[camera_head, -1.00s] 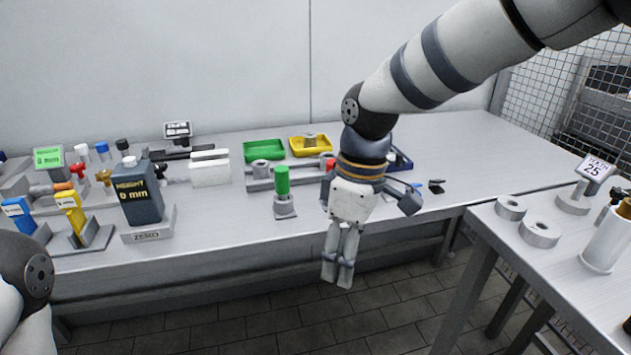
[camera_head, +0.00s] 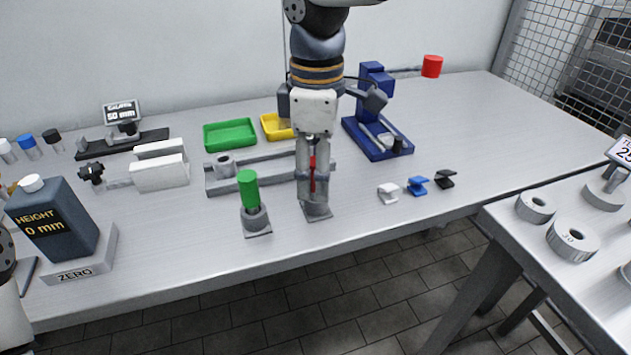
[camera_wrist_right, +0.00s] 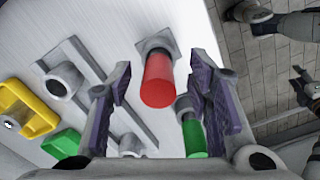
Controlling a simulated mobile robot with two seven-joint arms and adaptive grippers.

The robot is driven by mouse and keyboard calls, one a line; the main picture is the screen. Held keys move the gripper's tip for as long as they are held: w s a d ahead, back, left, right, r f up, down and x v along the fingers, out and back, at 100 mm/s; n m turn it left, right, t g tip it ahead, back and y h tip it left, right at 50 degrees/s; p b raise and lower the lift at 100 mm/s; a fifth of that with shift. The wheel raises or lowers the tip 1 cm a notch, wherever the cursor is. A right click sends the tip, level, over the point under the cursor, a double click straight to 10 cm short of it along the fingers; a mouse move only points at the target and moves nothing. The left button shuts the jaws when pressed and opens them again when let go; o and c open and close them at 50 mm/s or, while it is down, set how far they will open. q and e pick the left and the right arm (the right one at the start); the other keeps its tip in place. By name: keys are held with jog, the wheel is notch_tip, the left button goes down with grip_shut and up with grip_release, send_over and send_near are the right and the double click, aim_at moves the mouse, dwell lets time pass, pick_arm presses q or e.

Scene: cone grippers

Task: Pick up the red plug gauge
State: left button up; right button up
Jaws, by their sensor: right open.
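The red plug gauge (camera_wrist_right: 158,82) stands upright in a grey holder (camera_wrist_right: 155,45) with a square base. In the head view only a thin red strip of the gauge (camera_head: 313,176) shows between my fingers, above its holder (camera_head: 317,211). My right gripper (camera_head: 313,195) points down over it, open, with a finger on either side. In the right wrist view the red gauge lies between the two open fingers (camera_wrist_right: 160,105), with a visible gap to each. My left gripper is out of view; only part of my left arm shows at the left edge.
A green plug gauge (camera_head: 248,190) in a like holder stands close by on the left. Behind are a grey rail fixture (camera_head: 225,184), green (camera_head: 230,134) and yellow trays, and a blue stand (camera_head: 375,135). Small clips (camera_head: 417,186) lie to the right. The table's front edge is near.

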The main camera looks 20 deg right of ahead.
notch_tip(320, 180, down, 2)
jog(key=shift+f, duration=0.1)
grip_shut()
